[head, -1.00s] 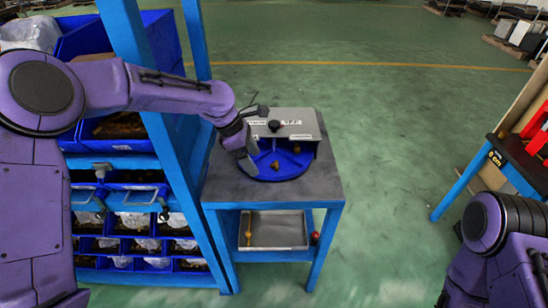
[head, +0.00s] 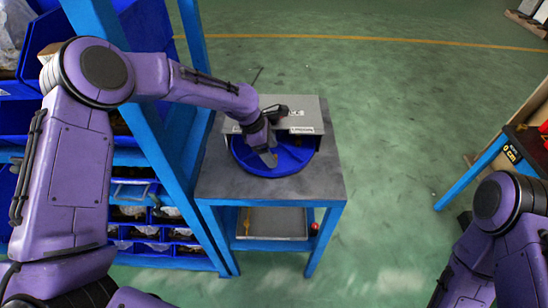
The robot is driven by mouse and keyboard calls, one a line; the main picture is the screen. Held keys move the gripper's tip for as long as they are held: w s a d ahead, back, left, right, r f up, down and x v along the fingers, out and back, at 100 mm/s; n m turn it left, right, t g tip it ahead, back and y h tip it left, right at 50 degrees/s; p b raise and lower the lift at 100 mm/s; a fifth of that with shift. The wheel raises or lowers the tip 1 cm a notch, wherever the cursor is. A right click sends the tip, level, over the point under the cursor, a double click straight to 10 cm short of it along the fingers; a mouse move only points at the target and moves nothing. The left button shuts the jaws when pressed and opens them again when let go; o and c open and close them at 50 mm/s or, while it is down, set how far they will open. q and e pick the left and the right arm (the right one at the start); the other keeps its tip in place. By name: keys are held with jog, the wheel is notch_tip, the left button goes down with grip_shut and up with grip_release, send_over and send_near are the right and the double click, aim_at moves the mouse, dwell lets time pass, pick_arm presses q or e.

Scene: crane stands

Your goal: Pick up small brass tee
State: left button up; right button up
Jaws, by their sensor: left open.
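The blue round tray (head: 294,164) sits on the grey top of a small blue-framed stand, under a grey cover. My left gripper (head: 269,158) is over the left part of this tray, pointing down, open. I cannot make out the small brass tee; my gripper hides part of the tray. Whether anything lies between the fingers is too small to tell. My right arm shows at the lower right, but its gripper is out of view.
The grey cover box (head: 312,111) stands at the back of the stand top (head: 322,184). A metal tray (head: 272,224) and a small red ball (head: 314,228) are on the shelf below. Blue bins (head: 150,233) fill the rack on the left. A dark-topped table (head: 524,148) is at the right.

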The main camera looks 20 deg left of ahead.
pick_arm(q)
jog(key=shift+x, duration=1.1)
jog(key=shift+d+r, duration=0.1)
jog(key=c, duration=1.1)
jog(key=shift+c, duration=0.2)
